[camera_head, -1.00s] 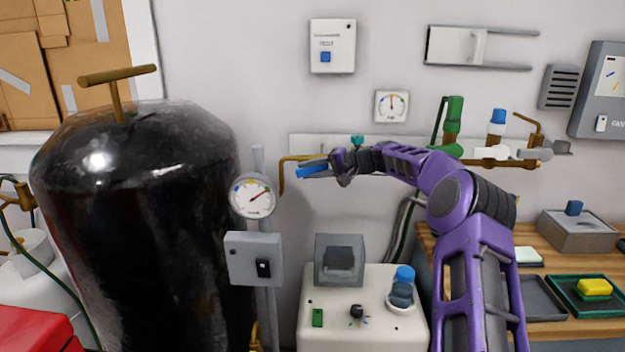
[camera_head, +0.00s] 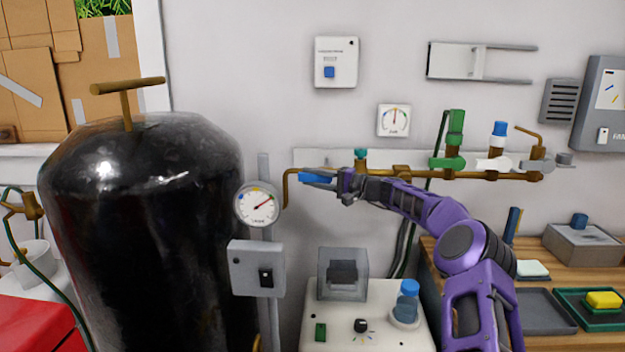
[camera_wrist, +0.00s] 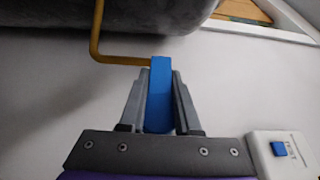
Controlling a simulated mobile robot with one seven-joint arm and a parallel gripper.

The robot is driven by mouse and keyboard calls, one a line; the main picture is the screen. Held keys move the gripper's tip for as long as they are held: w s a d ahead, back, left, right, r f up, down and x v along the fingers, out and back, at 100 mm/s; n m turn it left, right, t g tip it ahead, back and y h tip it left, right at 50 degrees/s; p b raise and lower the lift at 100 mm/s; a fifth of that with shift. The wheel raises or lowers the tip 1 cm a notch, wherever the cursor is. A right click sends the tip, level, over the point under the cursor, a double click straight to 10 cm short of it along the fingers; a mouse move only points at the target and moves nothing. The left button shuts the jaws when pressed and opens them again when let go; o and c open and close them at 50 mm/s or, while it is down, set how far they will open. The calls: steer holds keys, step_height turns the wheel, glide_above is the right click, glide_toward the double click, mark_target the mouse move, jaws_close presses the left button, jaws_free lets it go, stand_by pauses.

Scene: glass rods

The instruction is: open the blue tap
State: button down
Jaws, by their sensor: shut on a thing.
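The blue tap handle (camera_head: 317,178) is a flat blue lever near the left end of the brass pipe on the wall. In the wrist view the blue lever (camera_wrist: 159,98) lies between the two grey fingers of my gripper (camera_wrist: 161,76), which are shut on it. Its far end meets the bent brass pipe (camera_wrist: 120,60). In the head view my gripper (camera_head: 340,183) is at the right end of the lever and hides part of it. The tap body behind my gripper is mostly hidden.
Green (camera_head: 454,140) and white-and-blue (camera_head: 498,145) taps stand along the pipe to the right. A dial gauge (camera_head: 257,204) and a large black tank (camera_head: 140,230) are left. A white machine with a blue-capped bottle (camera_head: 408,303) stands below.

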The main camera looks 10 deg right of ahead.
steer(key=c, duration=0.6)
jaws_free()
steer(key=shift+a, duration=0.1)
steer(key=v, duration=1.7)
steer(key=shift+d+p, duration=0.2)
steer(key=shift+p, duration=0.1)
